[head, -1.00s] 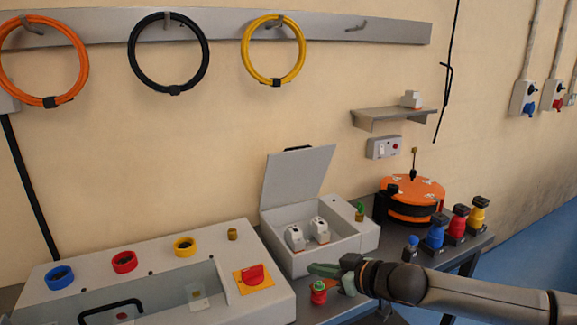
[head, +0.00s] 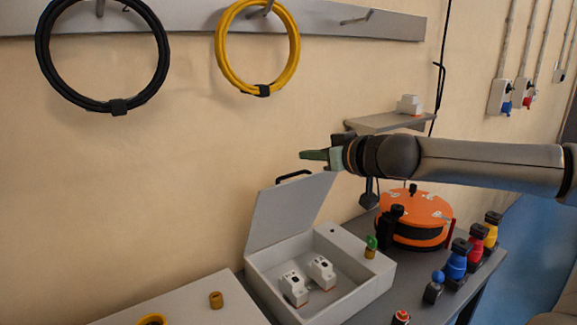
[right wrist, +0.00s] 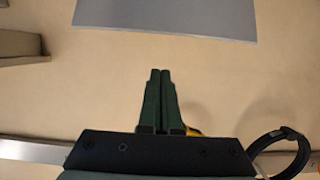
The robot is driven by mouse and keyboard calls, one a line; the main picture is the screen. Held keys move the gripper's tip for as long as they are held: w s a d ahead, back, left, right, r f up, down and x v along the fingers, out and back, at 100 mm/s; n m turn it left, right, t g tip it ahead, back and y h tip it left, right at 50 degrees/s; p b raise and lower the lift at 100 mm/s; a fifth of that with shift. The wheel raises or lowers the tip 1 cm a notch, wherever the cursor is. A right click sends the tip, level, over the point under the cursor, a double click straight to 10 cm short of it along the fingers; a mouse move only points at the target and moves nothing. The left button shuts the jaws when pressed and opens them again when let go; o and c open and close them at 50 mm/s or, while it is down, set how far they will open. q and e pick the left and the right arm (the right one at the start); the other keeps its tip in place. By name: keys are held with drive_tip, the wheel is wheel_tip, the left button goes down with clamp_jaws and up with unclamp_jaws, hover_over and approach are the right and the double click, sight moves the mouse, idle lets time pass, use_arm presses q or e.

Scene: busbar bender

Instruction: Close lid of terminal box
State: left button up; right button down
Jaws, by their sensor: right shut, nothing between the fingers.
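The grey terminal box (head: 352,292) stands on the bench with its lid (head: 288,213) raised open, leaning up toward the wall. A black handle (head: 293,176) sits on the lid's top edge. Two white modules (head: 308,279) are inside the box. My right gripper (head: 305,155) is shut and empty, just above and to the right of the lid's top edge, apart from it in the picture. In the right wrist view its green fingers (right wrist: 161,98) are together, and a grey panel, likely the lid (right wrist: 165,15), shows beyond them. My left gripper is not in view.
An orange and black reel (head: 415,218) stands right of the box, with blue, red and yellow connectors (head: 472,247) beside it. A small wall shelf (head: 390,122) is behind my right arm. Cable coils (head: 258,48) hang on the wall rail.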

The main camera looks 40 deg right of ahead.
sight(295, 200)
drive_tip(key=shift+p+x, duration=0.65)
drive_tip(key=shift+x, duration=1.3)
drive_tip(key=shift+w+d+f, duration=0.15)
drive_tip(key=shift+w+f, duration=0.15)
drive_tip(key=shift+w, duration=0.1)
drive_tip(key=shift+x, duration=0.95)
wheel_tip(295, 200, down, 2)
drive_tip(key=shift+s+f+p, duration=0.1)
drive_tip(key=shift+p, duration=1.1)
drive_tip(key=shift+s+f+p, duration=0.25)
drive_tip(key=shift+s+p, duration=0.1)
drive_tip(key=shift+p, duration=0.45)
